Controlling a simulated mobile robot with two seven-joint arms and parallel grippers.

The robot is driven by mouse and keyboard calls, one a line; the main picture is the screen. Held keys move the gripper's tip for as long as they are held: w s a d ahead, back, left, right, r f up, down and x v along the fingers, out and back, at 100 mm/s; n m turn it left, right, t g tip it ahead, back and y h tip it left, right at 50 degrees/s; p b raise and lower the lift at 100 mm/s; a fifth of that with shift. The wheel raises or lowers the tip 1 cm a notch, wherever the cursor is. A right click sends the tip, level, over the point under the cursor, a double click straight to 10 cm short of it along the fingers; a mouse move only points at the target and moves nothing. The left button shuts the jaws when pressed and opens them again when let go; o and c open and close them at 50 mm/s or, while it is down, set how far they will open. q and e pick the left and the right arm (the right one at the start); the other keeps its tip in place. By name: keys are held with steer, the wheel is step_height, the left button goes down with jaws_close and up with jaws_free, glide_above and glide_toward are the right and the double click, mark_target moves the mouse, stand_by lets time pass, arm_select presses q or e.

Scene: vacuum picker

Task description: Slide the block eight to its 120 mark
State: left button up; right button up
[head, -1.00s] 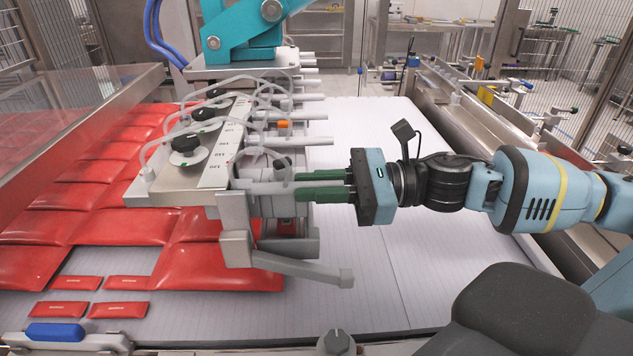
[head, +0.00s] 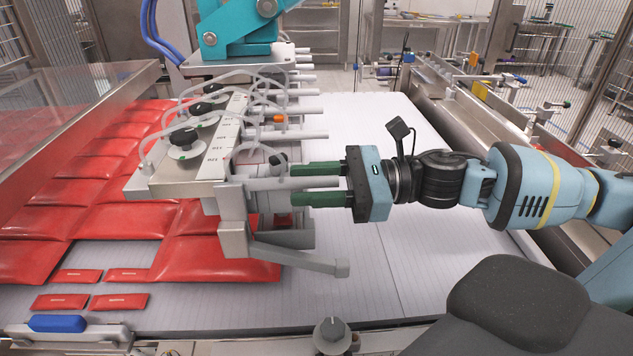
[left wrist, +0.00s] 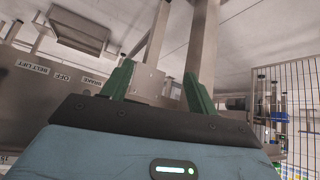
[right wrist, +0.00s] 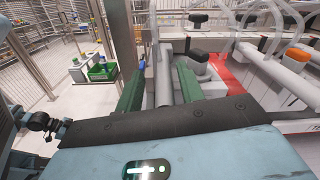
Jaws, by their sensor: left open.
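The picker head has a row of blocks with grey rods pointing right. The nearest block (head: 235,209) is a grey metal piece; I read no number on it. A scale strip (head: 231,117) with small numbers, one looking like 120 at its near end, runs along the top plate. My right gripper (head: 316,184) has its green fingers close on both sides of the nearest block's rod (head: 272,184), which also shows between them in the right wrist view (right wrist: 164,78). The fingers seem shut on it. My left gripper (left wrist: 157,85) is open and empty in the left wrist view.
Red pouches (head: 120,218) lie under and left of the picker. The pale belt (head: 380,270) is clear to the right. Other rods (head: 290,134) stick out behind my right fingers. A metal lever (head: 300,260) juts out below them. A panel with labels (left wrist: 55,75) shows in the left wrist view.

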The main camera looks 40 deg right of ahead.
mark_target(341, 180)
steer(key=shift+r+p+v, duration=0.15)
steer(key=shift+p+v, duration=0.5)
steer(key=shift+p, duration=0.1)
steer(key=shift+r+p+v, duration=0.15)
steer(key=shift+p+v, duration=0.5)
steer(key=shift+p, duration=0.05)
steer(key=p+v, duration=0.2)
steer(key=shift+s+d, duration=0.2)
arm_select(q)
steer(key=w+r+t, duration=0.1)
steer(key=w+r, duration=0.4)
steer(key=r, duration=0.2)
steer(key=shift+w+a+t, duration=0.15)
steer(key=shift+a+t, duration=0.25)
steer(key=shift+a, duration=0.05)
arm_select(e)
steer(key=shift+f+v, duration=0.15)
steer(key=shift+v, duration=0.5)
steer(key=shift+f+v, duration=0.15)
steer(key=shift+v, duration=0.5)
steer(key=shift+s, duration=0.1)
